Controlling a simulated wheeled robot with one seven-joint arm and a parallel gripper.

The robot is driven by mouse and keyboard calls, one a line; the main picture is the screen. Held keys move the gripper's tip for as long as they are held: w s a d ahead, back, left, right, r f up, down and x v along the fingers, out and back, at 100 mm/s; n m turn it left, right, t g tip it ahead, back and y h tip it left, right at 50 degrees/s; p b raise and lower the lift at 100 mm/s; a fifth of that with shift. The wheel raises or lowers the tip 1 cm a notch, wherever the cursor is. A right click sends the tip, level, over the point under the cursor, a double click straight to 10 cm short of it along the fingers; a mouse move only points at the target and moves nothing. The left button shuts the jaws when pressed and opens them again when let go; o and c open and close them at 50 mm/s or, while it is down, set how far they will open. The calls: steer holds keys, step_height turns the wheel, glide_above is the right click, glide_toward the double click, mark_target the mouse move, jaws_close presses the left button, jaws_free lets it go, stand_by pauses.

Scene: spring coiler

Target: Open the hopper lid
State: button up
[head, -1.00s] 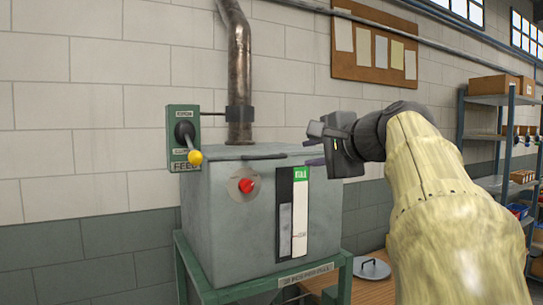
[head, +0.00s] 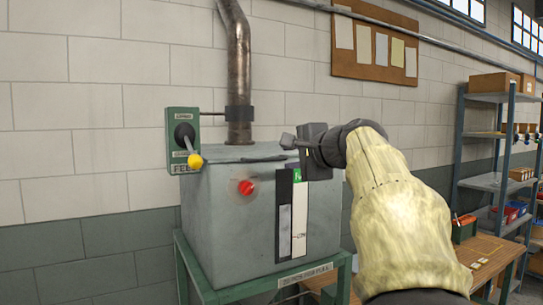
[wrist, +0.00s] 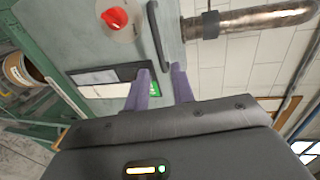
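The hopper is a grey box (head: 225,215) on a green stand, with a flat grey lid (head: 225,153) lying on its top. A dark bar handle (wrist: 154,32) runs along the lid's front edge in the wrist view; it also shows in the head view (head: 264,159). My gripper (head: 287,143) is at the lid's right end, just above the hopper's top. In the wrist view, its two purple fingers (wrist: 161,70) are apart, with the near end of the handle lined up between their tips. Whether they touch the handle cannot be told.
A metal pipe (head: 238,75) rises behind the lid. A green feed box (head: 183,140) with a yellow-knobbed lever is at left. A wooden table (head: 485,255) and shelves (head: 490,180) stand at right.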

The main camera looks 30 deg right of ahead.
mark_target(274, 159)
steer(key=p+x, duration=0.2)
steer(key=x, duration=0.7)
steer(key=shift+w+p, duration=0.2)
steer(key=shift+p, duration=0.15)
steer(key=shift+c, duration=0.5)
jaws_close()
